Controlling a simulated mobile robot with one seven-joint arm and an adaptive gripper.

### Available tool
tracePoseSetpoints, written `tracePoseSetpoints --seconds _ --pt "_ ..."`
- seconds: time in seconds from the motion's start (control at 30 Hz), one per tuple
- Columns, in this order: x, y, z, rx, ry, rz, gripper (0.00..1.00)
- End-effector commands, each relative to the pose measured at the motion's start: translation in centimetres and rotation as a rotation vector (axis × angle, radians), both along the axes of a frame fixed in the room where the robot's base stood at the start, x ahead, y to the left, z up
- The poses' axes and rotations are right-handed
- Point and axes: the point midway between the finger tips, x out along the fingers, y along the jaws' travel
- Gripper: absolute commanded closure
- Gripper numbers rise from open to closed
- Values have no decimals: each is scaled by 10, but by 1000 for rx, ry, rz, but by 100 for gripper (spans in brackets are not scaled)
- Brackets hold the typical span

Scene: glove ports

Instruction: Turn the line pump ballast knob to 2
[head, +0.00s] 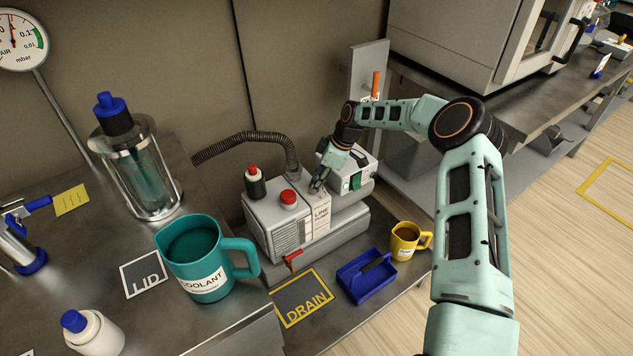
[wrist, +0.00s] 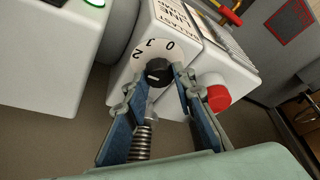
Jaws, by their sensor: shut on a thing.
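The line pump (head: 262,213) is a grey-white machine on the low bench in the head view. Its end face with the "LINE" label (wrist: 172,20) shows in the wrist view. The black ballast knob (wrist: 157,68) sits on a white dial (wrist: 128,70) marked 0, 1 and 2. My gripper (wrist: 158,80) has its blue-grey fingers on both sides of the knob and is shut on it. The knob's pointer direction is too small to tell. In the head view my gripper (head: 319,183) hides the knob.
A red cap (head: 288,198) and a black bottle-like part with a red top (head: 254,182) stand on the pump. A ribbed hose (head: 240,142) runs behind. A teal coolant jug (head: 200,255), blue tray (head: 366,277) and yellow mug (head: 404,243) stand nearby.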

Motion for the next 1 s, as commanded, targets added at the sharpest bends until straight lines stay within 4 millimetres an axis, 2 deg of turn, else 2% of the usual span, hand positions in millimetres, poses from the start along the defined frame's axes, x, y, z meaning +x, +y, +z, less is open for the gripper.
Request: tracePoseSetpoints --seconds 0.03,0.17,0.53,0.67,1.0 --pt "-1 -1 -1 -3 2 2 73" --pt "-1 -1 -1 -2 1 0 59" --pt "0 -3 6 -1 -2 -1 59" --pt "-1 -11 25 -2 -3 -2 59" --pt "-6 -37 88 -1 -1 -2 59"
